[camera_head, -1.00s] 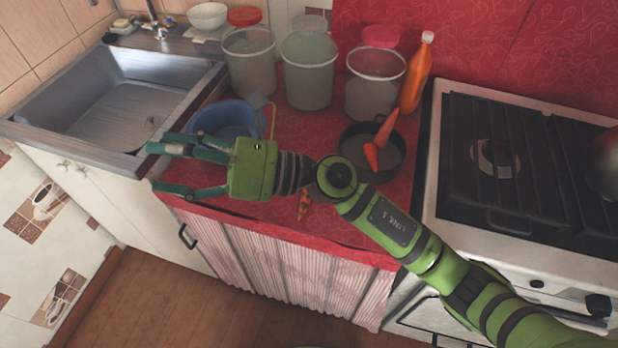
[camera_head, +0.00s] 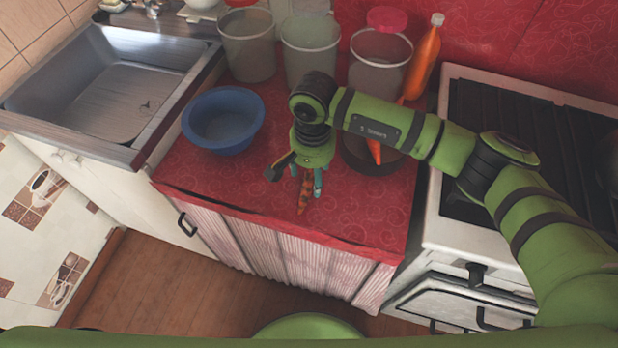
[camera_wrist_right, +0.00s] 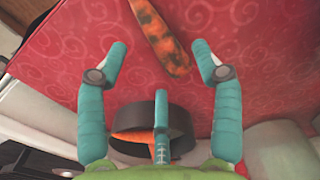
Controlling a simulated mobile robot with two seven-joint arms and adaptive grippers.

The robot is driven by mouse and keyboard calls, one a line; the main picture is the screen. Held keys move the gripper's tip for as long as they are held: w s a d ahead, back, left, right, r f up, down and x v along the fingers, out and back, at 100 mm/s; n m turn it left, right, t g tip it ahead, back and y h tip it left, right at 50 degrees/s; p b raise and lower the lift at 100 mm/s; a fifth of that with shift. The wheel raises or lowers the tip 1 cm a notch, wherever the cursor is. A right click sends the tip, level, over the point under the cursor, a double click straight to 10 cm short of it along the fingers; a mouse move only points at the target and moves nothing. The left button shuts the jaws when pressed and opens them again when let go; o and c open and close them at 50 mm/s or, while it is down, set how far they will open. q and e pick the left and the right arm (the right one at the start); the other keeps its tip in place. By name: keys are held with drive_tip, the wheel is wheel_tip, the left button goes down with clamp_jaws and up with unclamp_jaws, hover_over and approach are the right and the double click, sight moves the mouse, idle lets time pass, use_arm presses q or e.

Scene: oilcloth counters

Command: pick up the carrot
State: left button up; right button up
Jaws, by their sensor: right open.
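The carrot (camera_head: 303,194), orange with dark blotches, lies on the red countertop (camera_head: 240,180) near its front edge. In the wrist view the carrot (camera_wrist_right: 160,38) lies slanted, its near end between the two outer fingertips and no finger closed on it. My right gripper (camera_head: 305,180) points down over it, open and empty, partly covering it in the head view. The wrist view shows the teal fingers of the right gripper (camera_wrist_right: 161,55) spread apart. Whether they touch the carrot I cannot tell. My left gripper is not in view.
A dark pan (camera_head: 372,165) holding a plain orange piece (camera_head: 375,151) stands right of the gripper, partly behind my arm. A blue bowl (camera_head: 223,120) is at left. Several containers and an orange bottle (camera_head: 424,60) line the back. The stove (camera_head: 450,225) is right.

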sight(312, 182)
wheel_tip(312, 182, down, 3)
drive_tip(key=shift+w+f, duration=0.1)
drive_tip(key=c, duration=1.2)
drive_tip(key=shift+r, duration=0.45)
wheel_tip(312, 182, up, 3)
drive_tip(key=shift+w+f+b, duration=0.1)
drive_tip(key=shift+f+b, duration=0.1)
drive_tip(key=shift+b, duration=0.3)
drive_tip(key=s+d+r+n, duration=0.1)
drive_tip(key=s+d+r, duration=0.1)
drive_tip(key=d, duration=0.3)
drive_tip(key=s+d+r+n+b, duration=0.1)
drive_tip(key=s+d+r, duration=0.1)
drive_tip(key=d+r, duration=0.2)
drive_tip(key=s+d+r+n, duration=0.1)
drive_tip(key=s+d+r, duration=0.1)
drive_tip(key=d, duration=0.6)
drive_tip(key=shift+s+r, duration=0.4)
drive_tip(key=shift+r, duration=0.45)
